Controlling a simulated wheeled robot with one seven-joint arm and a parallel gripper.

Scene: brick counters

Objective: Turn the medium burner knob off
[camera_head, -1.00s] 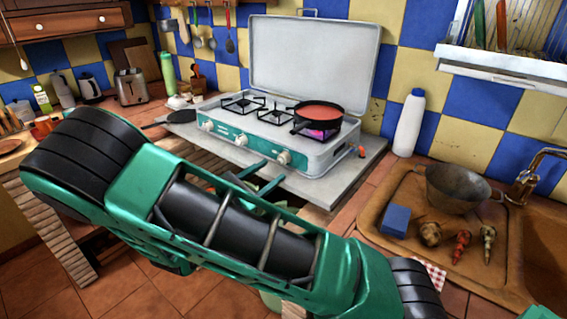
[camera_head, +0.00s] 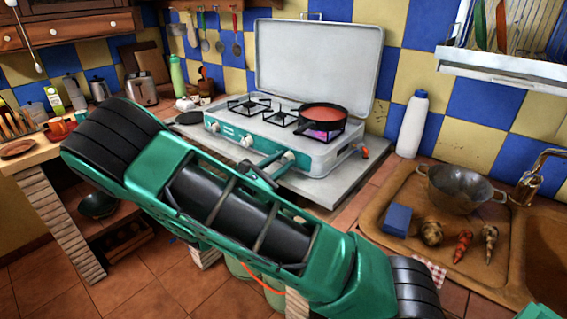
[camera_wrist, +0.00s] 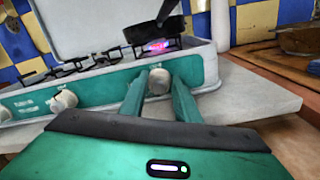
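The camping stove (camera_head: 325,162) stands on the counter with its lid up. Three pale knobs sit on its green front panel: a left knob (camera_head: 216,127), a middle knob (camera_head: 246,141) and a right knob (camera_head: 288,156). A purple-pink flame (camera_wrist: 156,46) burns under the pan (camera_head: 324,116) at the right burner. My gripper (camera_wrist: 158,84) is at the right knob, which also shows in the wrist view (camera_wrist: 159,80) between the two green fingertips. The fingers are apart, one on each side of the knob; contact is not clear. The knobs carry no readable size label.
A white bottle (camera_head: 411,125) stands right of the stove. A sink area with a colander (camera_head: 458,190), a blue sponge (camera_head: 397,220) and vegetables lies farther right. A toaster (camera_head: 141,89) and a green bottle (camera_head: 178,76) stand at the back left.

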